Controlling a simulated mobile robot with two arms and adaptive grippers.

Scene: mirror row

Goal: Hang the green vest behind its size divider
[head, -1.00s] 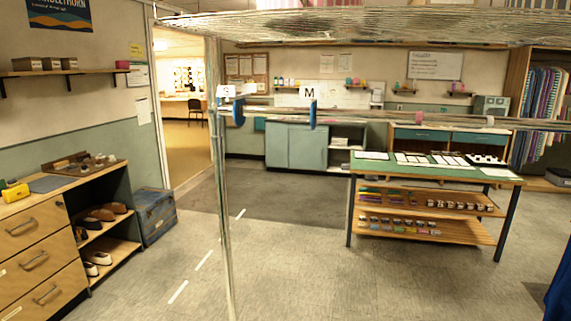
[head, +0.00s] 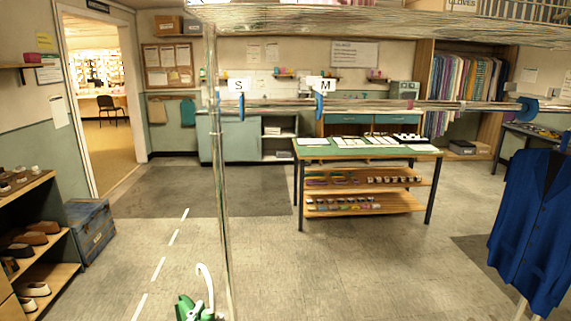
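A small green piece (head: 185,308) with a curved white hook (head: 206,277) shows at the bottom edge of the head view, left of centre. It looks like the top of a garment on a hanger, but the rest is cut off, so I cannot tell if it is the green vest. The metal rail (head: 400,104) carries a divider marked S (head: 238,85) and a divider marked M (head: 328,86), each by a blue disc. Another blue disc (head: 528,109) is at the right, its label unreadable. Neither gripper can be made out.
The rack's metal post (head: 220,220) stands left of centre, under a wide shelf (head: 400,22). A green-topped table (head: 350,152) stands behind the rail. A blue chest (head: 90,232) and shoe shelves are left. The floor between is clear.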

